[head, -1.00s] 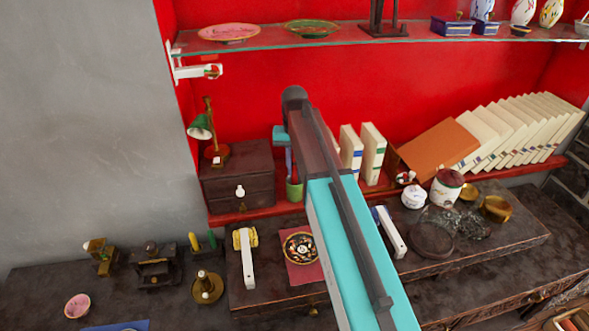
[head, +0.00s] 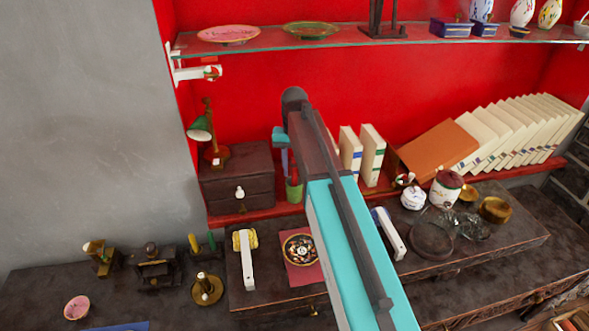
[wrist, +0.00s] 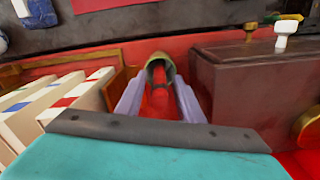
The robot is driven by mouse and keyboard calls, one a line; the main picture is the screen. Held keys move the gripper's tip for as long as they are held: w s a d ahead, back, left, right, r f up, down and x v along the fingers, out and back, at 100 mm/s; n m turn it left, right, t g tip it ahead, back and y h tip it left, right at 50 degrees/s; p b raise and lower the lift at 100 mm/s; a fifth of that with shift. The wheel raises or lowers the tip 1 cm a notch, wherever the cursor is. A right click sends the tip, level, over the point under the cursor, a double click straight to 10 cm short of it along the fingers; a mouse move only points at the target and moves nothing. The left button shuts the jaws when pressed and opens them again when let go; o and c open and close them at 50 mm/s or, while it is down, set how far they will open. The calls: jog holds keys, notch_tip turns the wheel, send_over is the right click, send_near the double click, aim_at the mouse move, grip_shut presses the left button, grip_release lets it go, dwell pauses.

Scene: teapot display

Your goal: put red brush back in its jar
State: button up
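The red brush (wrist: 160,101) lies between the two lavender fingers of my gripper (wrist: 161,84) in the wrist view, with a finger close against each side. Its far end points into the mouth of a green jar (wrist: 160,62), where red shows inside the rim. In the head view the green jar (head: 293,191) stands on the red shelf, just below my gripper (head: 287,172). My arm hides part of the area to the right of the jar. How deep the brush sits in the jar is hard to tell.
A dark drawer box (head: 237,180) stands close left of the jar. White books (head: 372,155) stand to its right, partly behind my arm. A glass shelf (head: 270,44) with plates runs above. The cluttered dark desk (head: 350,285) lies below.

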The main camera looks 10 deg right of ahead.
jog(key=shift+r+p, duration=2.25)
jog(key=shift+r, duration=1.45)
